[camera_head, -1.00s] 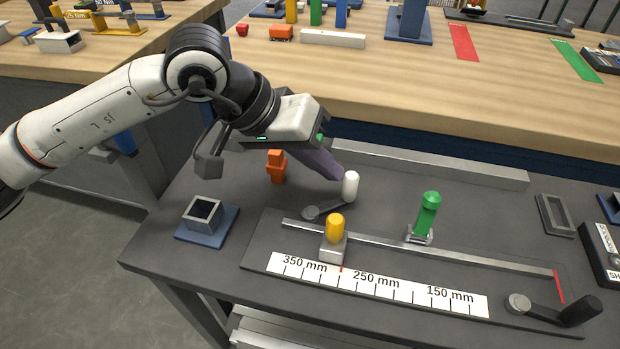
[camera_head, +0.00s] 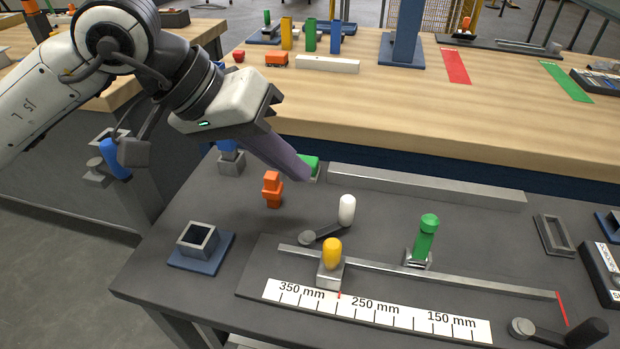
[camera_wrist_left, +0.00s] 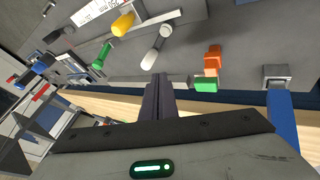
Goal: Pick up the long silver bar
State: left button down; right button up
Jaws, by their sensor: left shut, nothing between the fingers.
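A long silver bar (camera_head: 425,187) lies flat along the back of the dark table in the head view. A thinner silver strip (camera_head: 460,278) runs along the ruler fixture in front of it. My left gripper (camera_head: 304,174) is shut and empty, just left of the long bar's left end and apart from it. Its fingers point down and to the right, close to a small green block (camera_head: 313,164) that they partly cover. The closed fingers also show in the left wrist view (camera_wrist_left: 158,82). My right gripper is not in view.
An orange piece (camera_head: 272,190), a white-knobbed lever (camera_head: 346,210), a yellow knob (camera_head: 332,253) and a green handle (camera_head: 426,238) stand in front of the bar. A blue-based square socket (camera_head: 199,242) is at left. The wooden bench (camera_head: 400,105) lies behind.

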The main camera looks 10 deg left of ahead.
aim_at(459, 192)
jog(key=k, duration=1)
